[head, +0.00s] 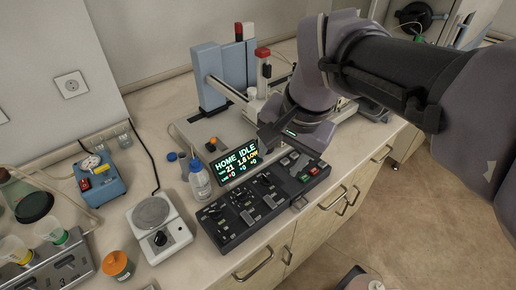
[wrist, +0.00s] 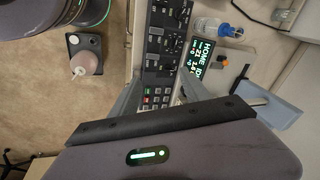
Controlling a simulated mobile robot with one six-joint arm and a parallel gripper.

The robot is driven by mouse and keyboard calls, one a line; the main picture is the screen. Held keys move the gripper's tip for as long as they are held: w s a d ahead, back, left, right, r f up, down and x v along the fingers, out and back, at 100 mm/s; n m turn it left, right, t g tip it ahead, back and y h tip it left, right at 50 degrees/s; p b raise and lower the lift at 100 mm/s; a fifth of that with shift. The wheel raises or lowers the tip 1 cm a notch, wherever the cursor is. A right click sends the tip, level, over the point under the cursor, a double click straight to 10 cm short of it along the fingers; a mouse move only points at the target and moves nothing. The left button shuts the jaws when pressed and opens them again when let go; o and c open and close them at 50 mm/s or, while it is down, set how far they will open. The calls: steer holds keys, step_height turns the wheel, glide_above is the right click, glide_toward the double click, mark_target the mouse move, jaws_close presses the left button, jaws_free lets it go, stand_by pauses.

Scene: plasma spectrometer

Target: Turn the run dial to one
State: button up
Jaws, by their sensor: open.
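A black control panel (head: 228,234) with several dials, switches and small keys lies along the bench's front edge. It also shows in the wrist view (wrist: 147,62), with dark knobs in its upper part and a keypad (wrist: 157,97) lower down. I cannot tell which knob is the run dial, nor read its setting. My gripper (wrist: 161,93) is open and empty above the keypad end of the panel, its fingers apart on either side of the keypad in the wrist view. In the head view, my arm's end hangs over the panel's far right end and hides part of the bench behind.
A lit display (head: 237,163) behind the panel reads HOME IDLE. A blue-grey instrument (head: 212,78) stands behind. Open floor lies in front.

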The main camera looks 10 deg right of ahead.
steer(key=w+f+m+g, duration=0.1)
steer(key=w+m, duration=0.1)
steer(key=w, duration=0.5)
steer(key=m+g+h, duration=0.1)
steer(key=m+g, duration=0.1)
glide_above(266, 177)
step_height(266, 177, down, 4)
steer(key=f, duration=0.1)
step_height(266, 177, down, 17)
steer(key=b, duration=0.7)
jaws_close()
